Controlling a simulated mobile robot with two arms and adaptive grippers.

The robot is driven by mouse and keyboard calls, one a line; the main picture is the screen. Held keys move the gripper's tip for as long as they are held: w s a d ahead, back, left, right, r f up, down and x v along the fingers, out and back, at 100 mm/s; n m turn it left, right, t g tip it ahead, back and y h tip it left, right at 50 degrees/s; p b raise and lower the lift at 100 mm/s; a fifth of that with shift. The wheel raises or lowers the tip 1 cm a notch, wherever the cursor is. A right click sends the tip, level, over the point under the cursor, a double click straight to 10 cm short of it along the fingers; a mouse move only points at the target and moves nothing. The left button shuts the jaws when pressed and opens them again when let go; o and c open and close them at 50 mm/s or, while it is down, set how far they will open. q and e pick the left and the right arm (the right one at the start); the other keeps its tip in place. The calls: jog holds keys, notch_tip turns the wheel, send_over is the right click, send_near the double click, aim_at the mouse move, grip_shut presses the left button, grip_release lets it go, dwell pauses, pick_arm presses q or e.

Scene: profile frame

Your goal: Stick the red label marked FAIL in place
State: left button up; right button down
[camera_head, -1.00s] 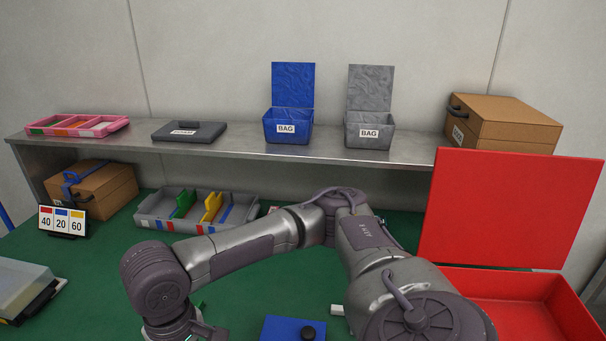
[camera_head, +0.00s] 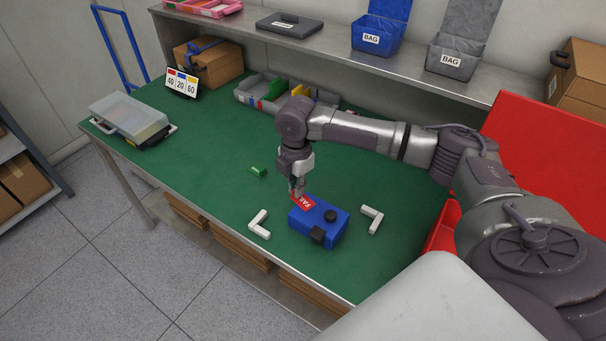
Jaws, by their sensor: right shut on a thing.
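The red label marked FAIL (camera_head: 304,203) is at the upper left part of the top of a blue box (camera_head: 318,226). My right gripper (camera_head: 297,194) points down and is shut on the label's edge. I cannot tell whether the label touches the box's surface. The blue box has a black round knob (camera_head: 330,215) on top and a black block (camera_head: 317,235) at its near side. It sits on the green table mat between two white corner brackets. My left gripper is not in view.
White corner brackets (camera_head: 258,225) and (camera_head: 372,219) flank the box. A small green piece (camera_head: 258,172) lies behind it. A grey divided tray (camera_head: 247,98), a clear-lidded case (camera_head: 130,112) and a number sign (camera_head: 182,82) stand farther back. A red open box (camera_head: 545,150) is right. The mat's left middle is clear.

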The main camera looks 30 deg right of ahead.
aim_at(303, 196)
jog(key=shift+w+d+f+n, duration=0.1)
jog(key=shift+w+d+n, duration=0.05)
jog(key=shift+d+n, duration=0.4)
jog(key=shift+w+d+f+n, duration=0.1)
jog(key=shift+d+n, duration=0.4)
jog(key=shift+n, duration=0.05)
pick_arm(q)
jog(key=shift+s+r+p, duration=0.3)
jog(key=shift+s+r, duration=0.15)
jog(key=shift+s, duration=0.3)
pick_arm(e)
jog(key=shift+w+d+f+n, duration=0.1)
jog(key=shift+d+f+n, duration=0.1)
jog(key=shift+n, duration=0.1)
jog(key=shift+d+r+p, duration=0.1)
jog(key=shift+r+p, duration=0.05)
jog(key=shift+p, duration=0.5)
jog(key=shift+f+b, duration=0.35)
jog(key=shift+f, duration=0.2)
pick_arm(q)
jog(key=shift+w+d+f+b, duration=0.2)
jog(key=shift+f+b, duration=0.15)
jog(key=shift+b, duration=0.3)
pick_arm(e)
jog(key=shift+f, duration=2.35)
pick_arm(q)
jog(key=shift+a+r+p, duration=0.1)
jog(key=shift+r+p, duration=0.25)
